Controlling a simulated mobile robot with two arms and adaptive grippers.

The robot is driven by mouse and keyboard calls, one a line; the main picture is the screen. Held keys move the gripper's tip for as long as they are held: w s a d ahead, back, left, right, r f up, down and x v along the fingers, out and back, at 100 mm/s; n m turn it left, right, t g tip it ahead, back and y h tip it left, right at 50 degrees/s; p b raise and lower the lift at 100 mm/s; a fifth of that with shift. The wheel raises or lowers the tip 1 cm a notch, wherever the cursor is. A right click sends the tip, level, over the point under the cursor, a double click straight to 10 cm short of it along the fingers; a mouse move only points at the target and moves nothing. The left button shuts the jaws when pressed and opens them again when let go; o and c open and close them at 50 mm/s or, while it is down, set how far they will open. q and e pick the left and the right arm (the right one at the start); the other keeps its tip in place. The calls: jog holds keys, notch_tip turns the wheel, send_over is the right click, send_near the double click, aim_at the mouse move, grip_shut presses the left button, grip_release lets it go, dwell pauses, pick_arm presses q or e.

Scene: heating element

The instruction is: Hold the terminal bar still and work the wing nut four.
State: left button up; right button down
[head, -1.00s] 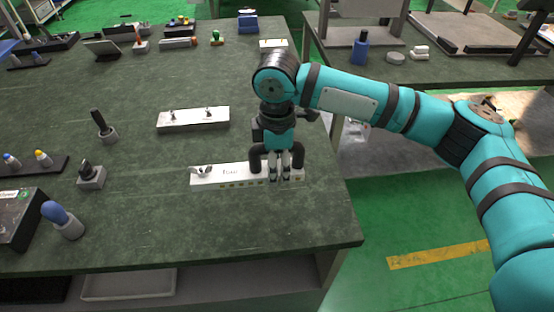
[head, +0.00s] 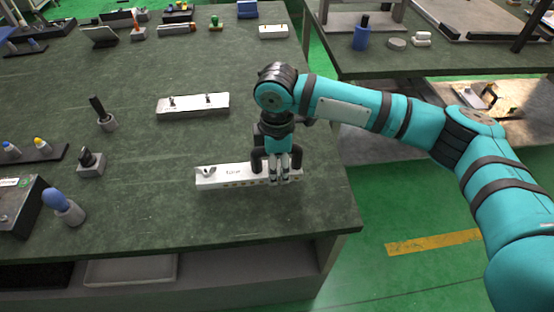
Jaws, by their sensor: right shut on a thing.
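The white terminal bar (head: 222,181) lies lengthwise near the front right part of the green table, with printed lettering on top and small marks along its front edge. A metal wing nut (head: 208,172) sits at its left end. My right gripper (head: 279,181) points down at the bar's right part and is shut on it, hiding much of that end. I cannot tell which wing nut is number four, or whether the bar touches the table. My left gripper is out of view.
A second white bar with two small posts (head: 193,106) lies behind.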

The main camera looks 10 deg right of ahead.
jog(key=shift+f, duration=1.75)
jog(key=shift+s+f, duration=0.2)
